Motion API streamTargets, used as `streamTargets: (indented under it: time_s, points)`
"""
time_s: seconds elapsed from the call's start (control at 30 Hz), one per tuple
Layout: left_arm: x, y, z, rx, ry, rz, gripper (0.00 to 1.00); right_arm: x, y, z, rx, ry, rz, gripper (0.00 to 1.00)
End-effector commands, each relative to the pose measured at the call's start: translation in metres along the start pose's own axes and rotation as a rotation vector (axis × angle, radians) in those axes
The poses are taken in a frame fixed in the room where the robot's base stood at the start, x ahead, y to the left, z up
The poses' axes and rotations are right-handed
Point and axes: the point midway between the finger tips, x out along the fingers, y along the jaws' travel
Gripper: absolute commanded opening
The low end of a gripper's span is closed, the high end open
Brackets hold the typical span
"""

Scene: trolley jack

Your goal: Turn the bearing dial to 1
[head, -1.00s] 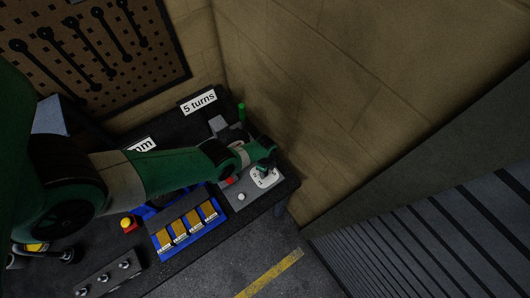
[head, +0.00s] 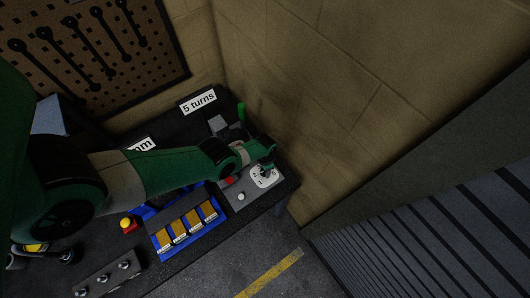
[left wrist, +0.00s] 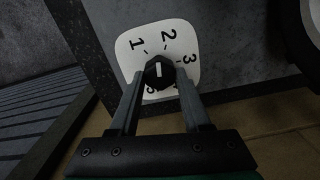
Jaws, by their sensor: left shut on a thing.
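The bearing dial is a white plate (left wrist: 183,70) with black numbers 1, 2 and 3 showing, and a black knob (left wrist: 160,70) at its middle. A white line on the knob points roughly up in the left wrist view, between the 1 and 2 marks as far as I can tell. My left gripper (left wrist: 160,80) is shut on the knob, one finger on each side. The fingers hide the lower numbers. In the head view the dial plate (head: 262,183) lies at the bench's right end, under my left gripper (head: 266,170).
A grey box with a red button (head: 229,181) and a pale button (head: 241,196) is beside the dial. A blue tray with several labelled blocks (head: 188,228) lies nearer. A "5 turns" sign (head: 199,102) stands behind. The wall (head: 300,90) is close to the right.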

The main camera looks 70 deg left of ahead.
Motion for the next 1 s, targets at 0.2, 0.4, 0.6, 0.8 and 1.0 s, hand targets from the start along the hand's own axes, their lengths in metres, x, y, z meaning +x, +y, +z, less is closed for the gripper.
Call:
streamTargets:
  time_s: [0.2,0.4,0.6,0.8,1.0]
  points:
    - [0.0011,-0.0012,0.0001,-0.205,0.002,-0.001,0.0,-0.0006,0.0,0.0005,0.0,0.0,0.0,0.5]
    - [0.0011,-0.0019,0.0004,-0.385,0.002,-0.001,0.0,-0.0007,0.0,0.0006,0.0,0.0,0.0,0.5]
    - [0.0012,-0.0024,0.0007,-0.532,0.002,-0.001,0.0,-0.0007,0.0,0.0006,0.0,0.0,0.0,0.5]
    - [0.0014,-0.0028,0.0009,-0.63,0.003,-0.001,0.0,-0.0006,0.0,0.0006,0.0,0.0,0.0,0.5]
    - [0.0014,-0.0029,0.0011,-0.678,0.003,-0.001,0.0,-0.0007,0.0,0.0006,0.0,0.0,0.0,0.5]
